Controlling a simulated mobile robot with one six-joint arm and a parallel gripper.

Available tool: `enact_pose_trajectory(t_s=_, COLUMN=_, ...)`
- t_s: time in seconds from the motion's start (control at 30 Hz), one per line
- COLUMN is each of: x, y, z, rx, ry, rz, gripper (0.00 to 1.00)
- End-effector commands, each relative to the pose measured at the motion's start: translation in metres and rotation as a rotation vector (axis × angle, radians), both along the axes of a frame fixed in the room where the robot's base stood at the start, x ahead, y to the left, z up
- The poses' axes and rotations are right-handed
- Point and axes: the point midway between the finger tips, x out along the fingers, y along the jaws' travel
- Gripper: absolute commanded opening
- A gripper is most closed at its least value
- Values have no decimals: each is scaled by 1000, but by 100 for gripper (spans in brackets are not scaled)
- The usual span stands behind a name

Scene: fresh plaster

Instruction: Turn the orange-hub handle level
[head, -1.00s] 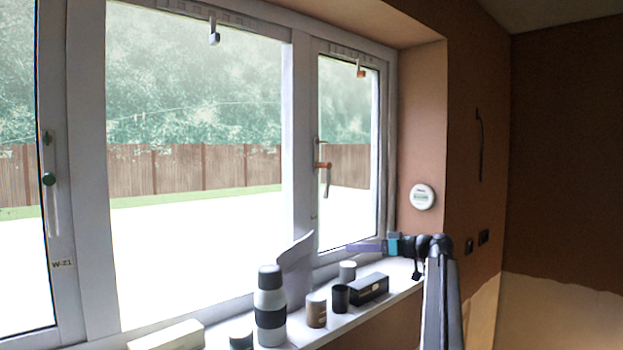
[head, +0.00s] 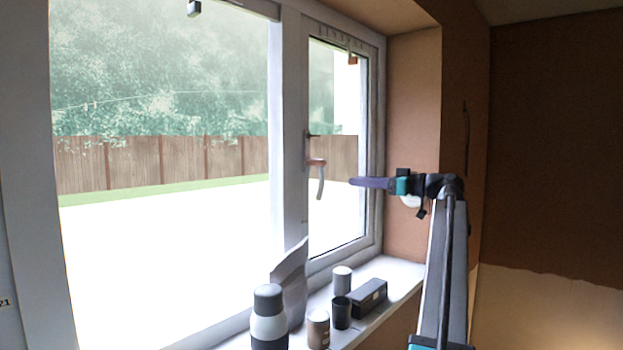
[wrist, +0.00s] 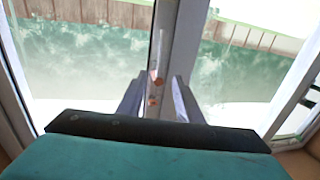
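The orange-hub handle (head: 317,162) is on the left frame of the small right-hand window sash in the head view. Its grey lever hangs down from the hub, close to upright. My gripper (head: 356,182) is to the right of the lever, at about lever height, and looks apart from it. In the wrist view the two fingers of my gripper (wrist: 158,92) stand apart with a gap between them. Small orange spots, likely the handle's hub (wrist: 155,78), show in that gap against the white frame. The lever is not clear there.
Below on the sill stand a bottle (head: 268,318), a brown-grey can (head: 318,330), a black cup (head: 341,313), a grey can (head: 342,279) and a black box (head: 370,297). A sheet (head: 290,275) leans behind the bottle. An orange-tipped fitting (head: 352,58) hangs at the sash top.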

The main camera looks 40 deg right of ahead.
Motion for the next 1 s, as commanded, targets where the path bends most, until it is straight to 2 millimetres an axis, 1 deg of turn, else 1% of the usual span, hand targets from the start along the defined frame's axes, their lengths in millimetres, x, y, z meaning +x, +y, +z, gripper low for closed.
enact_pose_trajectory(t_s=0.43, x=7, y=6, z=1, rx=-1, ry=-1, rz=10, gripper=32)
enact_pose_trajectory(t_s=0.57, x=13, y=8, z=2, rx=-1, ry=-1, rz=10, gripper=32)
enact_pose_trajectory(t_s=0.77, x=31, y=14, z=3, rx=-1, ry=0, rz=12, gripper=32)
enact_pose_trajectory(t_s=1.0, x=64, y=24, z=3, rx=0, ry=0, rz=13, gripper=32)
